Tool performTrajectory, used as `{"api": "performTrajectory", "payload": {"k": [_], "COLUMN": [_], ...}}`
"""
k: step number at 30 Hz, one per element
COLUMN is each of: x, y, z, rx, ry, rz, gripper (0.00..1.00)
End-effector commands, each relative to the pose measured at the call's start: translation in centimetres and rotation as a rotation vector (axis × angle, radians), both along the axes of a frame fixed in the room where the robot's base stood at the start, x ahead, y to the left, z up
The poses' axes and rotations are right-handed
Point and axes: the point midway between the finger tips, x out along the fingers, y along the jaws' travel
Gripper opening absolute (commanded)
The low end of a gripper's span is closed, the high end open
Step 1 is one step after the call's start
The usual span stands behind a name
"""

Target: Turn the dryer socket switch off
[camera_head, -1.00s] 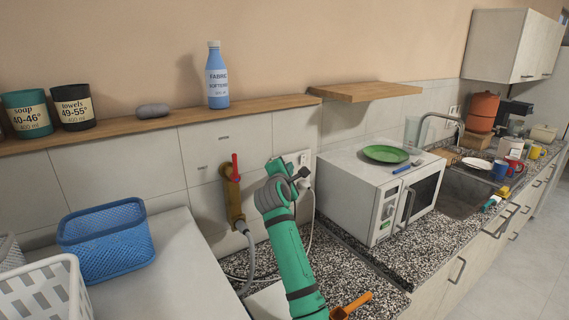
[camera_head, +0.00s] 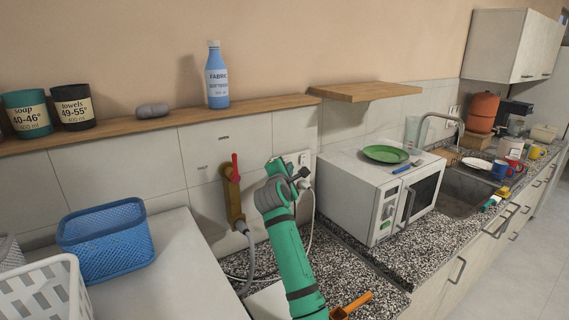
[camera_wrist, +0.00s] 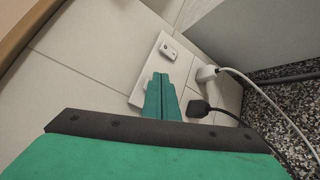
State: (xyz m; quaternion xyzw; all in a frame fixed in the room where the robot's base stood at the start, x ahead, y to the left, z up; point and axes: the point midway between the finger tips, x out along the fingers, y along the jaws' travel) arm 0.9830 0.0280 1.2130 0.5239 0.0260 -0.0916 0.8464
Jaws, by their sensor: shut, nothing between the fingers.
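The white socket panel (camera_head: 303,158) is on the tiled wall left of the microwave, partly hidden behind my green arm. In the wrist view, the panel (camera_wrist: 146,68) lies slanted, with a small rocker switch (camera_wrist: 168,51) near its top end. A white plug (camera_wrist: 206,74) and a black plug (camera_wrist: 197,109) with cables sit along its lower part. My gripper (camera_wrist: 161,84) is shut and empty, its fingertips in front of the panel, below the switch in the picture. I cannot tell whether they touch the panel. The fingers hide part of the panel.
A red-handled brass tap (camera_head: 235,195) with a grey hose is just left of my arm. The white microwave (camera_head: 378,190) with a green plate on top is to the right. A wooden shelf (camera_head: 150,124) runs above. Cables hang over the speckled counter (camera_head: 345,262).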

Motion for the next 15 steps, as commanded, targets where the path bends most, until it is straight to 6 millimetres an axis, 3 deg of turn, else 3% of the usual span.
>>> {"api": "performTrajectory", "payload": {"k": [15], "x": [0.46], "y": [0.37], "z": [0.11], "rx": [-0.001], "ry": [0.000], "rz": [0.000], "gripper": [0.00]}}
